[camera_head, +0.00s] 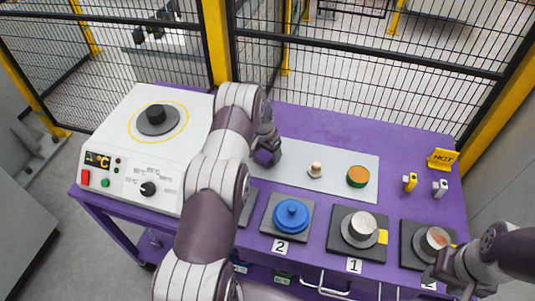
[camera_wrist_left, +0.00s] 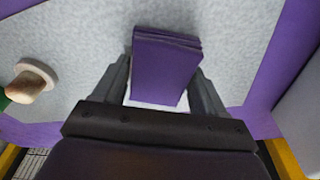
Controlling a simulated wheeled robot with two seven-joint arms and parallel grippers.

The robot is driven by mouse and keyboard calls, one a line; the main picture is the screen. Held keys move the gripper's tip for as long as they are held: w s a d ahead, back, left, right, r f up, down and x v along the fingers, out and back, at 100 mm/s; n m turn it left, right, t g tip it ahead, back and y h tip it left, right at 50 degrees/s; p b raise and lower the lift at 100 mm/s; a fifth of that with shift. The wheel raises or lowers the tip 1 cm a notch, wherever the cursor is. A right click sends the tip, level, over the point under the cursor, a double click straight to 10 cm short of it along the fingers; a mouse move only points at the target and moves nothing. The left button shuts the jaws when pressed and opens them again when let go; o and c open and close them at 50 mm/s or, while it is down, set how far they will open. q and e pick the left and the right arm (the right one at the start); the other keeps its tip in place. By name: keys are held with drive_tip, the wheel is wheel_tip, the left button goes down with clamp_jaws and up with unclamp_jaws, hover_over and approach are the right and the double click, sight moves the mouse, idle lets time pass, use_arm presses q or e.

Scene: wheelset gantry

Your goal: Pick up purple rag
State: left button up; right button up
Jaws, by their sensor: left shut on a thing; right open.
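The purple rag (camera_wrist_left: 166,68) is a folded, layered block in the left wrist view, held between the two fingers of my left gripper (camera_wrist_left: 160,88). In the head view the rag (camera_head: 264,157) shows as a small purple patch at the end of my left arm, over the grey mat; my left gripper (camera_head: 267,146) is partly hidden by its own wrist. I cannot tell whether the rag touches the mat. My right gripper (camera_head: 447,272) is open at the lower right, close to the rightmost dark plate.
The grey mat (camera_head: 330,173) also bears a small wooden-topped piece (camera_head: 315,170) and a green-orange round piece (camera_head: 357,176). A white heater (camera_head: 115,130) stands left. A blue lidded part (camera_head: 291,215) and metal parts (camera_head: 359,229) line the front of the purple table (camera_head: 300,122).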

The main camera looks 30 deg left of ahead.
use_arm(q)
drive_tip(key=shift+r, duration=0.1)
drive_tip(key=shift+r+p, duration=0.25)
drive_tip(key=shift+p, duration=0.15)
drive_tip(key=shift+w+r, duration=0.1)
drive_tip(key=shift+r, duration=0.1)
wheel_tip(320, 180, up, 3)
drive_tip(key=shift+f+b, duration=0.1)
drive_tip(key=shift+b, duration=0.7)
drive_tip(key=d+r+b, duration=0.2)
drive_tip(key=d+r, duration=0.5)
drive_tip(key=d, duration=0.4)
drive_tip(key=shift+d+r, duration=0.3)
drive_tip(key=shift+r, duration=0.05)
drive_tip(key=shift+o, duration=0.9)
